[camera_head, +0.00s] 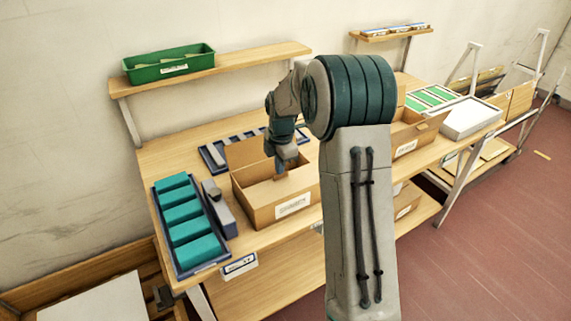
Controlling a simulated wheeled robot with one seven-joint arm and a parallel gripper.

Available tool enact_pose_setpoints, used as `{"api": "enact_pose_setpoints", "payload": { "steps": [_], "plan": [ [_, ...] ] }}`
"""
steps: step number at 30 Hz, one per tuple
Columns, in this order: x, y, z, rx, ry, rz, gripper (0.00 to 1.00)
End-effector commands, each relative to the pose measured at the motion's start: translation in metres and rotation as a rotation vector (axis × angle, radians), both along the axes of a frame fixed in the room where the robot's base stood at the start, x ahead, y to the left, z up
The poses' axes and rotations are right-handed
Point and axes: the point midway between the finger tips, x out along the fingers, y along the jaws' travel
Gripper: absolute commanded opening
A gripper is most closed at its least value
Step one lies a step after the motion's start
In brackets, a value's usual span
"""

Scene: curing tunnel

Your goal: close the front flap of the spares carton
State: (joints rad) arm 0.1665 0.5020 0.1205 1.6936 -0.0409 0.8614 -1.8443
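An open cardboard carton (262,214) with a white label on its front stands on the wooden bench, left of my arm. Its label is too small to read, so I cannot tell if it is the spares carton. A brown flap or panel (243,153) stands up at its back. I cannot make out a separate front flap. My gripper (281,171) points down over the carton's opening, near its back; its fingers are too small to tell apart. A second open carton (424,134) with a label stands to the right, partly hidden by my arm.
A blue tray (180,270) of teal blocks and a grey device (218,208) stand left of the carton. A blue divided rack (213,160) lies behind it. A green bin (169,65) sits on the wall shelf. A white tray (470,118) stands at the right.

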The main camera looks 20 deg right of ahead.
Motion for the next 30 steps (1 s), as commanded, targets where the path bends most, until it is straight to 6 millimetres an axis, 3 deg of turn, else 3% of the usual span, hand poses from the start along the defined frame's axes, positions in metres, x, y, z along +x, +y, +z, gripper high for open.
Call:
{"api": "enact_pose_setpoints", "payload": {
  "steps": [20,25,30],
  "plan": [
    [-0.014,-0.004,0.009,0.0,-0.001,0.0,0.0],
    [-0.014,-0.003,0.026,0.0,-0.002,0.001,0.0],
    [-0.013,-0.001,0.056,0.0,-0.002,0.005,0.0]
  ]
}}
